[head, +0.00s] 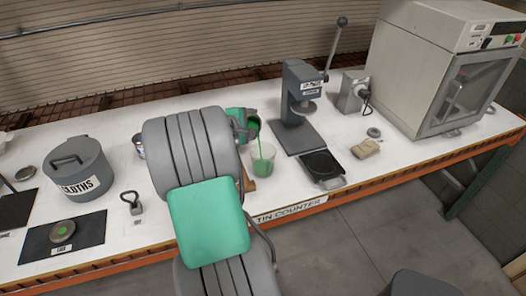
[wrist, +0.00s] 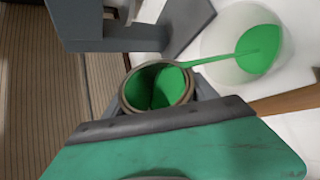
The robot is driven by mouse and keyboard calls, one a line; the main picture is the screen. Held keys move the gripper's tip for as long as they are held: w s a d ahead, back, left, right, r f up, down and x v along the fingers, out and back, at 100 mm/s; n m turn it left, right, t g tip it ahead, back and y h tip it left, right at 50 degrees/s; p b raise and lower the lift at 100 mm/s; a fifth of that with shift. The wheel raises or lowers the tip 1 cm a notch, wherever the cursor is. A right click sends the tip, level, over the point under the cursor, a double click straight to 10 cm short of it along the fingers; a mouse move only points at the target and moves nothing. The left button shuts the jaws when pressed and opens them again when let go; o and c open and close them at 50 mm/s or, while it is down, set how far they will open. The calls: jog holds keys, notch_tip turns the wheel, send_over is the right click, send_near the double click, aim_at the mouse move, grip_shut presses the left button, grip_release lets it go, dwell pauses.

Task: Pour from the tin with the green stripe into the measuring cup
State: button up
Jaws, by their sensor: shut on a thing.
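My gripper (head: 238,120) is shut on an open tin (head: 253,127), mostly hidden by my arm in the head view. The wrist view shows the tin (wrist: 158,88) between the fingers of my gripper (wrist: 160,98), with green liquid inside. No stripe on the tin shows. The tin is tilted, and a thin green stream runs from its rim into the clear measuring cup (head: 262,160). The cup also shows in the wrist view (wrist: 216,40), with green liquid in it. The cup stands upright on the white counter, below and beside the tin.
A grey press (head: 300,105) stands right of the cup, with a black tray (head: 321,166) before it. A large cabinet (head: 435,65) stands at right.

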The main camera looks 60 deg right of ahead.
jog(key=shift+s+r+m+t+b, duration=0.15)
jog(key=shift+r+m+t+b, duration=0.35)
jog(key=shift+b, duration=0.9)
dwell(1.3)
